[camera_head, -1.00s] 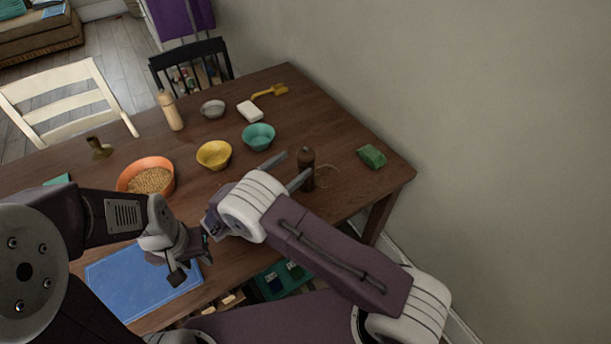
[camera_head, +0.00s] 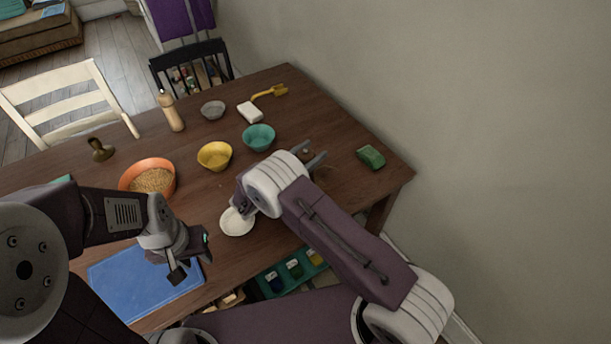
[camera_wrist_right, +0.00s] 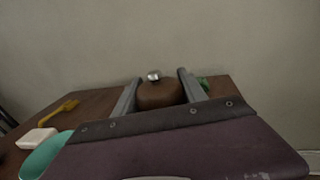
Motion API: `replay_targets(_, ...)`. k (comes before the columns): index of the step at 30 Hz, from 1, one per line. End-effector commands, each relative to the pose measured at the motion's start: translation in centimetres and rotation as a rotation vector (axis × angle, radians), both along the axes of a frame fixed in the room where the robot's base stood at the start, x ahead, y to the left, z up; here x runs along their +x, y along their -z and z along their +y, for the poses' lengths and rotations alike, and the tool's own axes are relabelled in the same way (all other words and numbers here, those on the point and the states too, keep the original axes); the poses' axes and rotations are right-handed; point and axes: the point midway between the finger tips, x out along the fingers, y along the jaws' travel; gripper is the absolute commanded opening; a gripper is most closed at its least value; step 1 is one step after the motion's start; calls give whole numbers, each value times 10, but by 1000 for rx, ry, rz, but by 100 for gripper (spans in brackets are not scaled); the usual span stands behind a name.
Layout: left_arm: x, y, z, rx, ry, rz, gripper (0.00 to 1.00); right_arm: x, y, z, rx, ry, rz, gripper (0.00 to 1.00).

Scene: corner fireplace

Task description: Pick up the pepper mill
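The pepper mill, dark brown with a silver knob on top, stands between the two fingers of my right gripper (camera_head: 311,156) in the head view, mostly hidden by the gripper and arm. In the right wrist view the pepper mill (camera_wrist_right: 160,94) shows its rounded brown top, upright between the grey fingers. The right gripper is open around it; I cannot tell whether either finger touches it. My left gripper (camera_head: 191,258) appears open and empty, above the blue board (camera_head: 130,285).
Yellow (camera_head: 214,156), teal (camera_head: 258,138), white (camera_head: 236,224) and orange (camera_head: 135,175) bowls stand on the table. A green sponge (camera_head: 371,156) lies right of my right gripper. The wall borders the right side.

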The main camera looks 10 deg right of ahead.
Motion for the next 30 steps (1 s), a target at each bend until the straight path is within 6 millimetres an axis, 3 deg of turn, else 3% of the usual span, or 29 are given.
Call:
replay_targets(1, 0, 0, 0, 0, 0, 0, 36, 0, 0, 0, 0, 0, 0, 14)
replay_targets(3, 0, 0, 0, 0, 0, 0, 36, 0, 0, 0, 0, 0, 0, 0)
replay_targets(14, 0, 0, 0, 0, 0, 0, 36, 0, -4, 0, 1, 1, -1, 0)
replay_targets(21, 0, -3, 0, 0, 0, 0, 36, 0, -42, 0, 3, 1, -4, 0)
replay_targets(30, 0, -9, 0, 0, 0, 0, 36, -67, -83, -6, 0, -3, 0, 0)
